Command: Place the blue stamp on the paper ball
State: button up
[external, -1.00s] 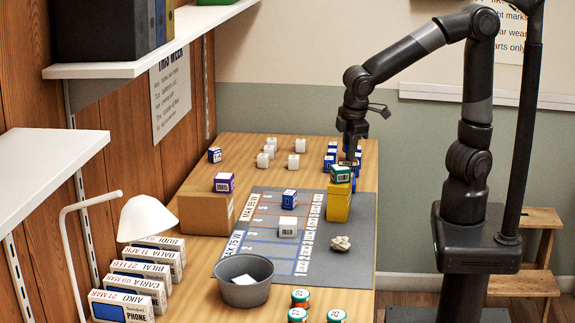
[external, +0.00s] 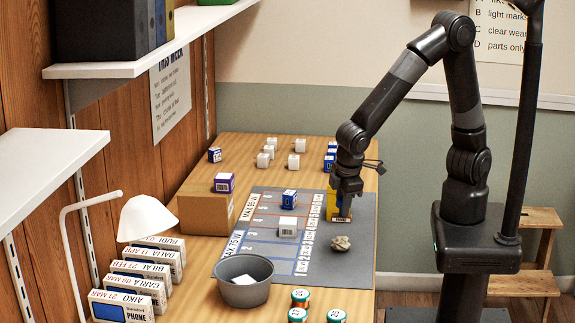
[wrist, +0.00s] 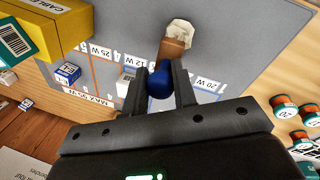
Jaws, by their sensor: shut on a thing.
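My gripper (external: 345,190) points down over the grey mat and is shut on the blue stamp (wrist: 160,84). In the wrist view the stamp's round blue part sits between the fingertips (wrist: 160,88), and its brown part extends away from them. The paper ball (external: 340,243) is a crumpled, pale lump lying on the mat's right side. In the wrist view the stamp's brown end overlaps the lower part of the ball (wrist: 180,31).
A yellow box (wrist: 62,25) with a teal box (wrist: 14,40) stands beside the gripper, partly hidden in the external view. A white box (external: 288,227) and a blue-and-white box (external: 290,197) are on the mat (external: 355,270). A grey bowl (external: 246,292) and several round containers (external: 300,298) stand nearer the front.

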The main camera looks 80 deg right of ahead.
jog(key=shift+a+f, duration=0.2)
jog(key=shift+a+x, duration=0.2)
jog(key=shift+x, duration=0.75)
jog(key=shift+a+x, duration=0.15)
jog(key=shift+x, duration=0.8)
jog(key=shift+s+f, duration=0.15)
jog(key=shift+s, duration=0.05)
jog(key=o, duration=1)
jog(key=v, duration=1.2)
